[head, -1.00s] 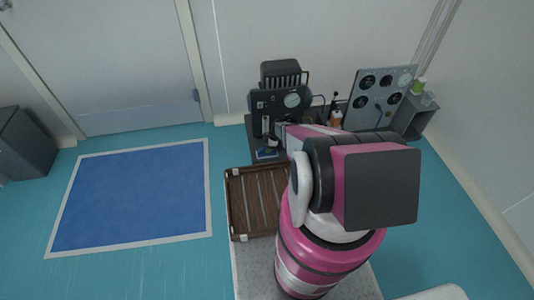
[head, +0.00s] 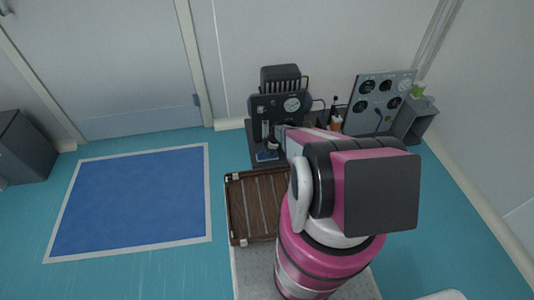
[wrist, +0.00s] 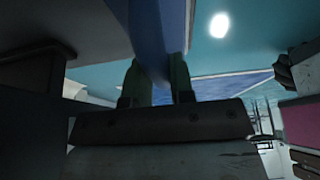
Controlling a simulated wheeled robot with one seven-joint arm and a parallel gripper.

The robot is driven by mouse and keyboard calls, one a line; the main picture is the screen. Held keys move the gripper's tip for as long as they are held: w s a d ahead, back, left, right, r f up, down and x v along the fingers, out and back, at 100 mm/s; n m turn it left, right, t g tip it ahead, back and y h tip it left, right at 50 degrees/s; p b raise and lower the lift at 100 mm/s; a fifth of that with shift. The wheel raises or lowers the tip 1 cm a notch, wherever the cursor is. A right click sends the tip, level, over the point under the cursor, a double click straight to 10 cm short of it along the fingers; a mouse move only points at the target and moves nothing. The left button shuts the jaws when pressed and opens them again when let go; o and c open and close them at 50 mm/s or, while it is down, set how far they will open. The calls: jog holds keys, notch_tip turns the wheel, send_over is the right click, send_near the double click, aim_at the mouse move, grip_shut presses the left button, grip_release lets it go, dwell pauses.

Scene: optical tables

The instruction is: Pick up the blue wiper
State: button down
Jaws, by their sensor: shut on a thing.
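The blue wiper (wrist: 160,38) shows in the wrist view as a blue strip running up from between the two green fingers of my gripper (wrist: 159,80). The fingers are shut on it, one on each side. In the head view my gripper (head: 273,142) is small and dark, over the dark bench in front of the gauge unit. A small flat blue patch (head: 266,156) shows just below it; I cannot tell from this view whether it is the wiper. My pink and white arm hides part of the bench.
A dark gauge unit (head: 280,105) stands close behind my gripper. A panel with several dials (head: 382,100) and bottles (head: 335,124) stand to the right. A brown slatted tray (head: 253,205) lies in front. Open floor with a blue mat (head: 135,200) is at left.

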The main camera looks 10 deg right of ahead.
jog(key=r, duration=0.3)
jog(key=shift+s, duration=0.2)
jog(key=s+a+r, duration=0.2)
jog(key=s+r, duration=0.4)
jog(key=s, duration=0.5)
jog(key=shift+r, duration=0.25)
